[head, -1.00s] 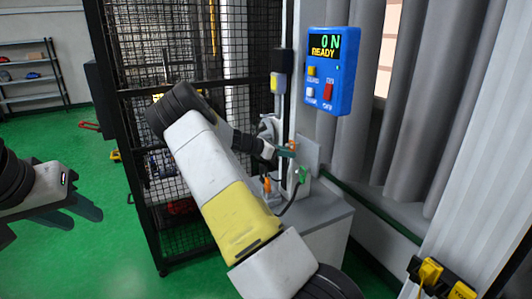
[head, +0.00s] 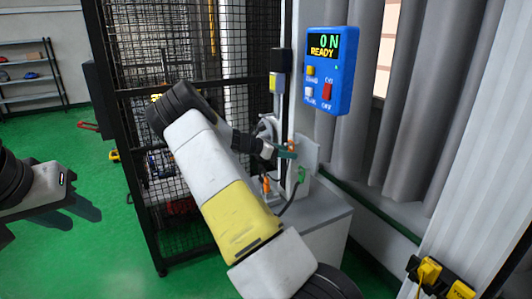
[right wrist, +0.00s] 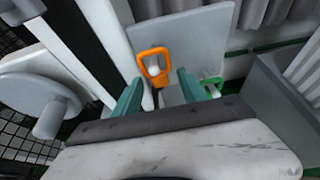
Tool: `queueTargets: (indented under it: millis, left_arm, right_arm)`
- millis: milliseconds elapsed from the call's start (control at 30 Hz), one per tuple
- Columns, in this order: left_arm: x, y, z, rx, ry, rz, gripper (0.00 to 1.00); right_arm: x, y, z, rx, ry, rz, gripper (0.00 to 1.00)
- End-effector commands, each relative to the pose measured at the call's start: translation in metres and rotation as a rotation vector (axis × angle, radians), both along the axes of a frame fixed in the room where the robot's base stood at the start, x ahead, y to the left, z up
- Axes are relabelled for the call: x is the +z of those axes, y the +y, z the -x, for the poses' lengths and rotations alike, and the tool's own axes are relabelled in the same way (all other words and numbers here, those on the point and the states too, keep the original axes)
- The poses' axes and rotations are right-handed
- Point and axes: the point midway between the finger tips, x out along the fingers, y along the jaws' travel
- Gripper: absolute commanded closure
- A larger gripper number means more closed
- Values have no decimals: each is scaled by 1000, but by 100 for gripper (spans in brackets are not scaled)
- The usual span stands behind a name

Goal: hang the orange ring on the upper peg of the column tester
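The orange ring (right wrist: 153,62) shows in the right wrist view as an upright loop just beyond my right fingertips, with a dark stem below it. My right gripper (right wrist: 160,90) has its two teal fingers apart on either side of that stem, and I see no contact. In the head view my right gripper (head: 287,151) is at the tester, with a bit of orange (head: 291,142) by its fingertips. The column tester's white column (head: 294,70) rises behind. My left gripper (head: 75,209) is open and empty at far left.
A green loop (right wrist: 212,82) is right of my right fingers. A pale plate (right wrist: 185,40) stands behind the ring. A white disc with a grey stub (right wrist: 50,118) is at left. A blue control box (head: 329,70) reads ON, READY. A mesh cage (head: 150,60) stands left.

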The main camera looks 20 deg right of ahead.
Motion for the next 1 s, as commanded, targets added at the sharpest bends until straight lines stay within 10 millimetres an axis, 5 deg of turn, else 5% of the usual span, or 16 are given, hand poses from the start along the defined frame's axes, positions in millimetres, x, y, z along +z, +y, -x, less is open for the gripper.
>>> queueTargets:
  millis: [333,733,1000]
  left_arm:
    - [0,0,0,0,0,0,64]
    - [0,0,0,0,0,0,64]
    - [0,0,0,0,0,0,64]
  right_arm:
    - [2,5,0,2,-1,-1,51]
    - [25,62,4,3,-1,-1,51]
    - [30,71,8,-6,-6,-10,51]
